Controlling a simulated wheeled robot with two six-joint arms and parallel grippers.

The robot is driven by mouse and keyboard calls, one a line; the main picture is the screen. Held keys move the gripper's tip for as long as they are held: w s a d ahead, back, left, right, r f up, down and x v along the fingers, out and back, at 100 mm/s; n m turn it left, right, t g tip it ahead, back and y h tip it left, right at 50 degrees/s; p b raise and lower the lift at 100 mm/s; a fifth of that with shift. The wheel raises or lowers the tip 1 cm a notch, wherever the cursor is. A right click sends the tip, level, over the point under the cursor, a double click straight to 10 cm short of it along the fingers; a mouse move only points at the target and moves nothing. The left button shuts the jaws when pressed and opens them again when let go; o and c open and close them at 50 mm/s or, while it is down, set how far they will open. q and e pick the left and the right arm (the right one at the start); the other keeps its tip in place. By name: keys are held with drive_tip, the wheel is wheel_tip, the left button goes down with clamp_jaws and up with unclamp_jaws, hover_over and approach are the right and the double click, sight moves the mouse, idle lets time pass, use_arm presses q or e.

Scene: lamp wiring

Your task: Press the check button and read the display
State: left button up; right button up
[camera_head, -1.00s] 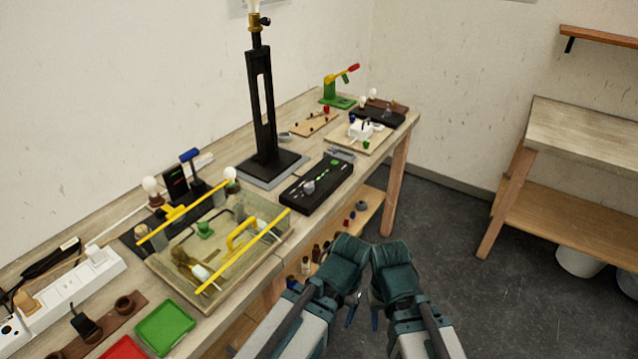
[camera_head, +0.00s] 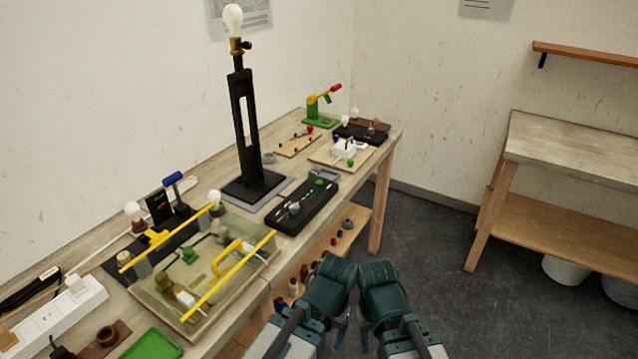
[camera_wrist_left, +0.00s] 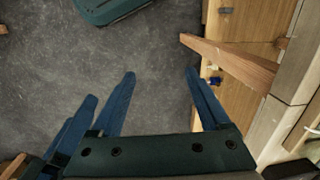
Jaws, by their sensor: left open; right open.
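A small upright black panel with faint red marks (camera_head: 159,207) stands at the left of the bench, beside a blue-handled part (camera_head: 173,179). It looks like a display, but its reading is too small to make out. I cannot pick out the check button with certainty. A long black box (camera_head: 301,209) with small green parts on top lies in front of the tall black lamp (camera_head: 244,120). My left gripper (camera_wrist_left: 160,74) is open and empty over the floor beside the bench. My right gripper (camera_head: 370,335) is close beside it, also off the bench; its fingers are mostly hidden.
A tray with yellow bars (camera_head: 217,308) fills the bench's near left part. A white power strip (camera_head: 55,318) and a green tray (camera_head: 152,345) are nearer. A second table (camera_head: 570,145) stands at the right. Dark floor between is open.

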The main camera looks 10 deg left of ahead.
use_arm(q)
clamp_jaws()
idle(0.3)
idle(1.4)
